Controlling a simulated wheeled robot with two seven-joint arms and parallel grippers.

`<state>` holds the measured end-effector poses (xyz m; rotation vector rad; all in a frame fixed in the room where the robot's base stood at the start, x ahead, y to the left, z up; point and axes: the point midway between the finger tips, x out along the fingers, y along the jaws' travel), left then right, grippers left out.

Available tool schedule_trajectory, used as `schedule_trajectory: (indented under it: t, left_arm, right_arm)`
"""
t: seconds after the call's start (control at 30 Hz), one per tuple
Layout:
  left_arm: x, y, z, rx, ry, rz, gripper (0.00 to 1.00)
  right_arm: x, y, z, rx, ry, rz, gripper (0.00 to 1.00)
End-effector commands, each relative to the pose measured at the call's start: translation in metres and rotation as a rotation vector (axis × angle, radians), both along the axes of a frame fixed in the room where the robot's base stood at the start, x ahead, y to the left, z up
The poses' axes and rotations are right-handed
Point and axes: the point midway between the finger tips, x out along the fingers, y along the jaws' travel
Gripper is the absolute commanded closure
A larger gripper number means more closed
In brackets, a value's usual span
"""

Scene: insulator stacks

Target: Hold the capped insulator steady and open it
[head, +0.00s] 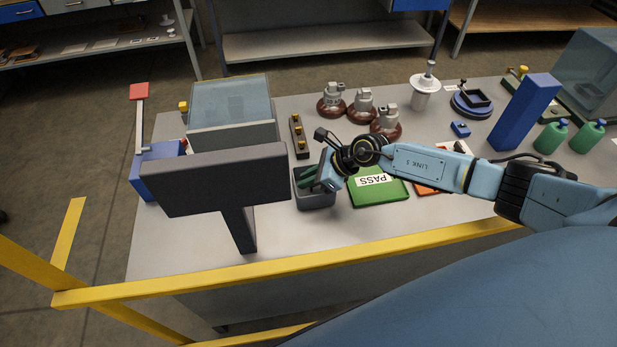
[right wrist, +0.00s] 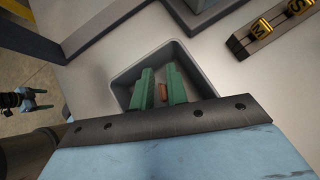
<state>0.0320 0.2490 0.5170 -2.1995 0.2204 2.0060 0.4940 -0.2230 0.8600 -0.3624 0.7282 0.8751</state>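Three brown disc insulators with grey metal caps stand on the table: a left one (head: 333,104), a middle one (head: 362,109) and a near one (head: 386,124), partly behind my right arm. A white ribbed insulator (head: 424,88) stands upright further right. My right gripper (head: 308,177) is at a small grey bin (head: 315,201), away from the insulators. In the right wrist view its green fingers (right wrist: 160,88) are apart over the bin. A small brown piece (right wrist: 163,92) shows between them, not visibly clamped. My left gripper (right wrist: 36,98) appears small at the left there; its opening is unclear.
A green PASS panel (head: 378,187) lies right of the bin. A dark sign-like stand (head: 220,180) and a glass-lidded box (head: 232,110) stand left. A terminal block (head: 299,136) lies behind the bin. A blue block (head: 524,112) and green bottles (head: 551,137) are right. A yellow rail (head: 330,264) runs along the front.

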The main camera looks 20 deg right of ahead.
Motion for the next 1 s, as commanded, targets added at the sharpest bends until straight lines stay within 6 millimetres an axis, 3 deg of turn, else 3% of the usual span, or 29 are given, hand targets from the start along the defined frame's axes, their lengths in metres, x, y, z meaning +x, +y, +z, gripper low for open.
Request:
schedule_trajectory:
  t: [0.1, 0.5, 0.7, 1.0]
  left_arm:
    - [0.000, 0.000, 0.013, 0.000, 0.000, 0.000, 0.24]
    - [0.000, 0.000, 0.014, 0.000, 0.000, -0.001, 0.24]
    - [0.000, 0.000, 0.014, 0.000, 0.000, -0.001, 0.24]
    - [0.000, 0.000, 0.015, 0.000, 0.000, -0.001, 0.24]
  right_arm:
    - [0.000, -0.002, 0.015, 0.000, -0.001, -0.001, 0.85]
    - [-0.040, -0.053, 0.074, -0.004, 0.000, 0.001, 0.85]
    - [-0.049, -0.066, 0.090, -0.002, -0.001, 0.000, 0.85]
    - [-0.051, -0.068, 0.096, 0.000, 0.000, 0.000, 0.85]
